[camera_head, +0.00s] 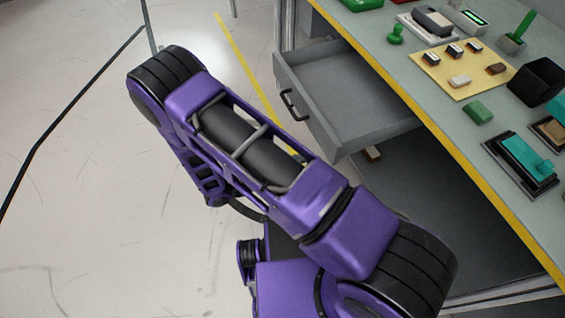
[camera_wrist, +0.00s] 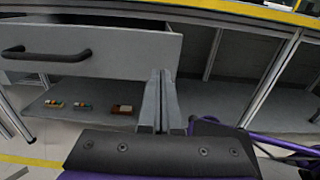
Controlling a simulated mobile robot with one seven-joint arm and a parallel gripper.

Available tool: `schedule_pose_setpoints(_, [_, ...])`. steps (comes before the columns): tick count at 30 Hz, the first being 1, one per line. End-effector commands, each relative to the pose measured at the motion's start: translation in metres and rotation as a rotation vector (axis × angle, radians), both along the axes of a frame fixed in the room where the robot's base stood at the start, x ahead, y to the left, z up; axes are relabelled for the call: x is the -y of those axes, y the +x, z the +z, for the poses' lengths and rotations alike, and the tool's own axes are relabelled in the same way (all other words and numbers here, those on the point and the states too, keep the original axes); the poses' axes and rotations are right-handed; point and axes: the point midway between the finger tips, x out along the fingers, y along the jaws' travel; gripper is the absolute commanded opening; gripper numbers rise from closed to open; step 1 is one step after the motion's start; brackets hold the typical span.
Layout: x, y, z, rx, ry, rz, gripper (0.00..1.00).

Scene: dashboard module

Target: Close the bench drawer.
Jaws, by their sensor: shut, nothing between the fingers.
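The grey bench drawer (camera_head: 345,95) stands pulled out from under the bench top in the head view. Its black bar handle (camera_head: 292,104) is on the front panel. In the wrist view the drawer front (camera_wrist: 120,50) fills the upper left, with the handle (camera_wrist: 46,54) at its left. My gripper (camera_wrist: 161,75) is shut and empty, fingers side by side. In the picture its tips lie over the lower right part of the drawer front; I cannot tell if they touch it. In the head view my purple arm hides the gripper.
The bench top (camera_head: 395,60) with a yellow edge carries a tan board (camera_head: 462,68), a teal device (camera_head: 522,160) and other parts. A lower shelf (camera_wrist: 60,128) holds several small items. Bench legs (camera_wrist: 272,75) stand at right. Open floor (camera_head: 80,200) lies to the left.

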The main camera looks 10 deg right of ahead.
Motion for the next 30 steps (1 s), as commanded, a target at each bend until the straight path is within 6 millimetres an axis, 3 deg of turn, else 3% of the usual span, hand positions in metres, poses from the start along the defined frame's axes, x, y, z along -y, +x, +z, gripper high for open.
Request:
schedule_pose_setpoints(3, [0.022,0.007,0.001,-0.001,-0.001,-0.002,0.0])
schedule_pose_setpoints(9, [0.043,0.014,0.0,0.001,0.0,-0.001,0.0])
schedule_pose_setpoints(25, [0.05,0.017,0.0,0.001,0.0,0.0,0.0])
schedule_pose_setpoints(30, [0.067,0.021,0.0,0.001,-0.001,-0.001,0.0])
